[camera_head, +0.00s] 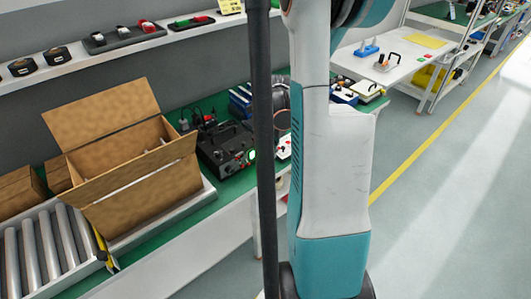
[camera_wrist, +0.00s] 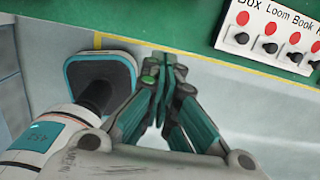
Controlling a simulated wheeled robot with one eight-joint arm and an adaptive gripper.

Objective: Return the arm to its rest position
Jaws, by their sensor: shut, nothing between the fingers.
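My gripper (camera_wrist: 165,75) shows in the wrist view with its green and grey fingers together and nothing between them. It is above the floor beside the green bench edge, and touches nothing that I can see. My arm, white and teal, stands upright across the middle of the head view. My gripper is not visible in the head view. My own base and a white arm link show at the left of the wrist view.
An open cardboard box (camera_head: 135,160) stands on the green bench (camera_head: 215,200) by a roller conveyor (camera_head: 45,250). A black device (camera_head: 225,150) is right of the box. A labelled switch panel (camera_wrist: 275,35) lies at the bench edge. The floor aisle (camera_head: 450,190) at right is clear.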

